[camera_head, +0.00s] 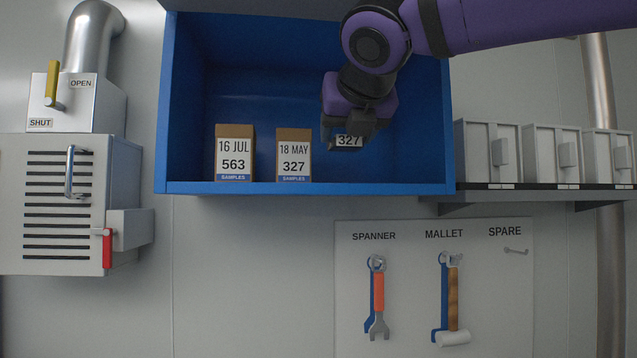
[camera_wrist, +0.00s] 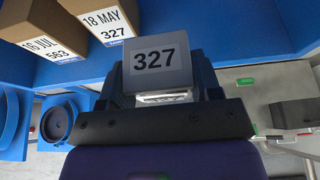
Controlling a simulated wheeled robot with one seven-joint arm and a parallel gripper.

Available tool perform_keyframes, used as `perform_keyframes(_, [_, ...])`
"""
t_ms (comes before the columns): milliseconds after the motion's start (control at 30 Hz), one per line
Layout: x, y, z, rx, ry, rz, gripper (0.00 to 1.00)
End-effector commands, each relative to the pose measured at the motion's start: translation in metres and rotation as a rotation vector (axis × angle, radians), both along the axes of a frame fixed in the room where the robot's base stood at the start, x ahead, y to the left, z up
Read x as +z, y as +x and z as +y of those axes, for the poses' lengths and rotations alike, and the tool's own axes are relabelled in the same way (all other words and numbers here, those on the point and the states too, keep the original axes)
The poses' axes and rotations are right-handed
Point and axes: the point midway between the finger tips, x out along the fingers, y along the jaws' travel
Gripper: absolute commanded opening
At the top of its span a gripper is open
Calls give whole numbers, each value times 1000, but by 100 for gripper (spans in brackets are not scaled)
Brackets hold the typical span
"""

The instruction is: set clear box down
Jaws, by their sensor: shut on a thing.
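The clear box (camera_wrist: 157,60) shows in the wrist view as a grey block with a "327" label, between the jaws of my gripper (camera_wrist: 160,92). In the head view its label (camera_head: 348,141) shows just beyond my gripper (camera_head: 345,130), and the rest of it is hidden by the fingers. My gripper is shut on it. It is inside the blue open-fronted shelf (camera_head: 400,189), right of the two sample boxes. I cannot tell whether it touches the shelf floor.
A brown box (camera_head: 235,152) reads "16 JUL 563" and another (camera_head: 293,155) reads "18 MAY 327", both on the shelf floor. Free floor lies right of my gripper. Grey bins (camera_head: 490,155) stand on a ledge further right. A spanner (camera_head: 378,295) and mallet (camera_head: 450,300) hang below.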

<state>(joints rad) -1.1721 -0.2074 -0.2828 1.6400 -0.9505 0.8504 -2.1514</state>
Motion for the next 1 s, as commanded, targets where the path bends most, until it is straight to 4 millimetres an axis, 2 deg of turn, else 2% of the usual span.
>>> perform_keyframes(600, [-13,119,-51,-2,-3,-2,30])
perform_keyframes(733, [-15,135,-58,-1,-2,2,30])
perform_keyframes(867, [-16,140,-61,-1,-2,0,30])
perform_keyframes(1000, [-31,140,-60,1,-3,2,30])
